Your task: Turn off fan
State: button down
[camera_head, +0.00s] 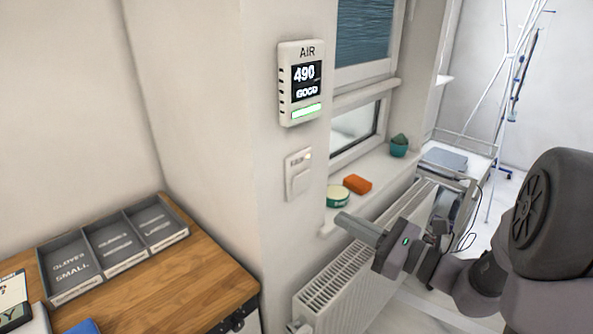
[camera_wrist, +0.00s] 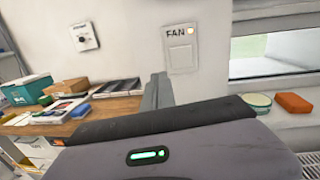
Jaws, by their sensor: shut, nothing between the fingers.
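The fan switch (camera_head: 299,174) is a white wall plate with a rocker, below the air monitor and left of the window. In the wrist view the switch (camera_wrist: 181,52) carries the word FAN and a small lit yellowish light at its upper right. My gripper (camera_head: 346,223) is shut and empty, in front of the radiator. It is lower than the switch and to its right in the head view, apart from it. In the wrist view my gripper (camera_wrist: 158,92) shows below and left of the switch. The fan itself is not in view.
An air monitor (camera_head: 302,82) reads 490 GOOD. The window sill (camera_head: 386,172) holds a green-white tin (camera_head: 337,196), an orange block (camera_head: 357,184) and a teal pot (camera_head: 399,149). A radiator (camera_head: 350,285) is below. A wooden desk (camera_head: 190,270) bears a grey tray (camera_head: 185,232). A wall dial (camera_wrist: 84,36) is at left.

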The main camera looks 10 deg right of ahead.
aim_at(302, 178)
jog(key=d+m, duration=0.1)
jog(key=w+d+m+t+h, duration=0.1)
jog(key=d, duration=0.1)
jog(key=shift+w+d+f+t, duration=0.15)
jog(key=shift+d+f+t, duration=0.05)
jog(key=shift+t, duration=0.1)
jog(key=shift+a, duration=0.1)
jog(key=b+x, duration=0.2)
jog(key=x, duration=1.1)
jog(key=shift+w, duration=0.25)
jog(key=shift+w+a, duration=0.2)
